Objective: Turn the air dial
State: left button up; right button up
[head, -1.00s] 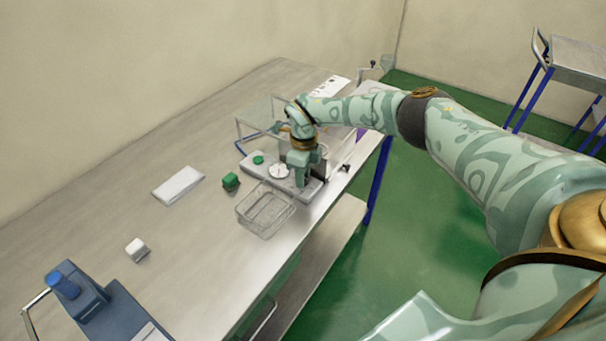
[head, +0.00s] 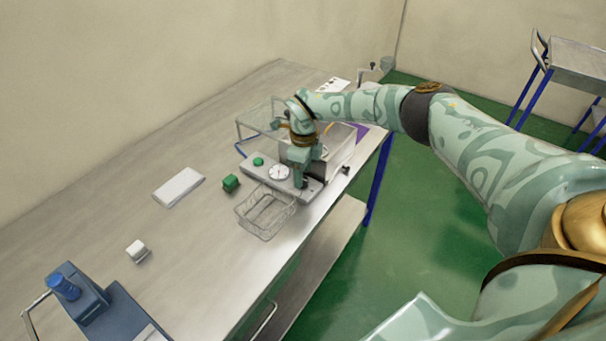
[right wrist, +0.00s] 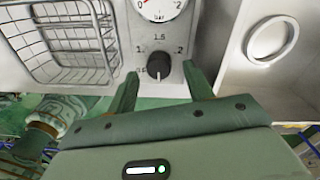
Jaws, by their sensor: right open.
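The air dial (right wrist: 158,66) is a small black knob on a pale panel, with numbers such as 1, 1.5 and 2 around it. A light mark shows near its lower edge. In the head view my right gripper hides it. My right gripper (right wrist: 161,76) is open, one finger on each side of the knob, with gaps visible on both sides. It also shows in the head view (head: 303,166), pointing down over the panel (head: 250,164). A round white gauge (head: 279,172) sits beside it and is partly visible in the wrist view (right wrist: 160,8). My left gripper is not in view.
A wire basket (head: 264,211) stands right beside the panel, near the table edge. A green block (head: 231,183), a white slab (head: 178,187) and a small white block (head: 137,250) lie on the table (head: 190,240). A clear box stands behind the panel.

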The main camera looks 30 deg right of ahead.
aim_at(304, 177)
notch_tip(304, 177, up, 15)
jog(key=p, duration=0.1)
jog(key=shift+w+d+f+p, duration=0.15)
jog(key=shift+d+f+p, duration=0.05)
jog(key=shift+p, duration=0.15)
